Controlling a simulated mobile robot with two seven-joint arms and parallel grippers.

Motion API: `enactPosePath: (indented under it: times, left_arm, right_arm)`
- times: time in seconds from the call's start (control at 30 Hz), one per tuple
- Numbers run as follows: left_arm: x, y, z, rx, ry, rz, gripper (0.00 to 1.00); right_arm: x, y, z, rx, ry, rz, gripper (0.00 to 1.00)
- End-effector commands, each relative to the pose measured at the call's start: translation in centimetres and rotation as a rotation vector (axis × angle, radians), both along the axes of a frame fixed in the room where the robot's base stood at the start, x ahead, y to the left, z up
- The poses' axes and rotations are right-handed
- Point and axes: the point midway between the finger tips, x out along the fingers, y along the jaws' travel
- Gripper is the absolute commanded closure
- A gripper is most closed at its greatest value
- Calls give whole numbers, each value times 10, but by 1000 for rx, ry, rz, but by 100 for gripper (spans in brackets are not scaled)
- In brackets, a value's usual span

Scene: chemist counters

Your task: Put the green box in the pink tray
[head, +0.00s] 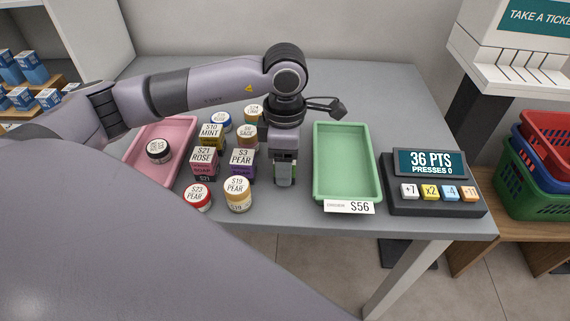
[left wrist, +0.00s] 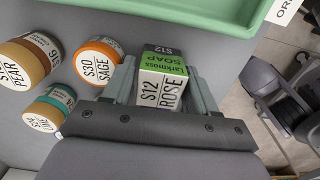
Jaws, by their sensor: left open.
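The green box (left wrist: 163,68), with a green soap label and a white face reading S12 ROSE, stands between the fingers of my left gripper (left wrist: 165,88) in the left wrist view. The fingers are open, one on each side of it. In the head view my left gripper (head: 285,178) points down at the counter just left of the green tray and mostly hides the box. The pink tray (head: 178,127) lies at the left of the counter, partly behind my left arm. A dark-lidded jar (head: 158,151) sits in it. My right gripper is not in view.
Between the pink tray and my gripper stand several boxes and jars, including the S21 ROSE box (head: 204,160), S3 PEAR box (head: 242,160) and S19 PEAR jar (head: 238,196). An empty green tray (head: 346,165) and a points display (head: 432,180) lie to the right.

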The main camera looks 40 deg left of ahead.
Motion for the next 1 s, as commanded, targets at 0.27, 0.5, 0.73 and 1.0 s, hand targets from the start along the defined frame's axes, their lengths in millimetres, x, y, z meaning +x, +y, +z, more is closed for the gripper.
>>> enactPosePath:
  times: [0.27,0.5,0.73,1.0]
  left_arm:
    - [0,0,-6,0,-1,-1,43]
    - [0,-1,-5,-1,-2,0,88]
    - [0,-1,-4,-1,-2,0,88]
    - [1,-1,23,-3,-7,1,88]
  right_arm:
    - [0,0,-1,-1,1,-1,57]
    - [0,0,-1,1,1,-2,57]
    - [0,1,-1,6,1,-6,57]
    - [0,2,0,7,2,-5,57]
